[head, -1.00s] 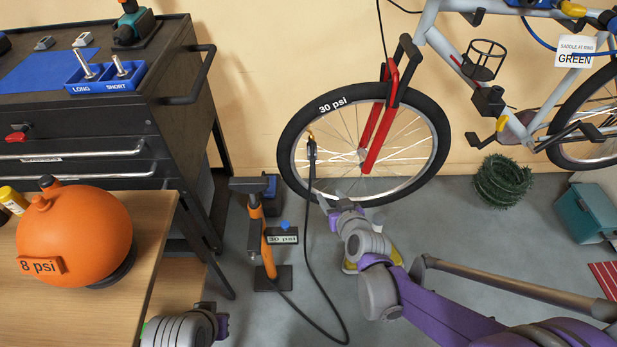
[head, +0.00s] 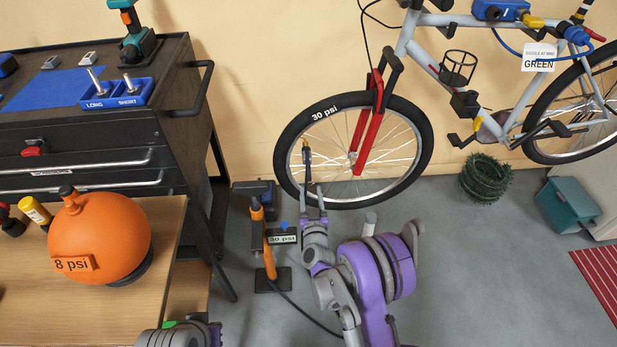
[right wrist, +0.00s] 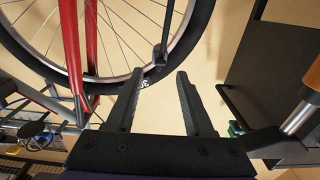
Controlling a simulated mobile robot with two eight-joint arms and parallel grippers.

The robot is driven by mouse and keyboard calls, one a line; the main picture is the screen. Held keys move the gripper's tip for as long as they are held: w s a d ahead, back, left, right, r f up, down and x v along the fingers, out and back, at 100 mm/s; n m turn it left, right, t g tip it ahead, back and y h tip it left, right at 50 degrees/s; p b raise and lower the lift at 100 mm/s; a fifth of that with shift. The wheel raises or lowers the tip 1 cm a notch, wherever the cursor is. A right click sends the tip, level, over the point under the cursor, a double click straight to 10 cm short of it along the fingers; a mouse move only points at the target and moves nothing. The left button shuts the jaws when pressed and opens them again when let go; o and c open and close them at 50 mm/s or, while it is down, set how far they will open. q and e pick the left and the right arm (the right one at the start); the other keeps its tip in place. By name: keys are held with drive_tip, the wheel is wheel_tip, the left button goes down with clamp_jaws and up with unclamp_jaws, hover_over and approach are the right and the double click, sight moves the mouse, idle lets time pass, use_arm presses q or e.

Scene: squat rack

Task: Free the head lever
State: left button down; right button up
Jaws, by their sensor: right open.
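The pump head (head: 307,155) is on the front wheel (head: 424,150) at the left side of its rim, with a small yellow-orange part at its top. Its lever is too small to make out clearly. My right gripper (head: 313,191) is open and empty just below the pump head, pointing up at it. In the right wrist view the dark pump head (right wrist: 160,54) is beyond the open fingers (right wrist: 157,85), apart from them.
An orange ball (head: 100,240) marked 8 psi sits on the wooden table (head: 160,225) at left. A black tool cabinet (head: 100,130) stands behind it. A green wire coil (head: 485,178) and a teal box (head: 568,205) are on the floor at right.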

sight(309, 176)
drive_tip(key=w, duration=0.7)
drive_tip(key=shift+w, duration=0.2)
clamp_jaws()
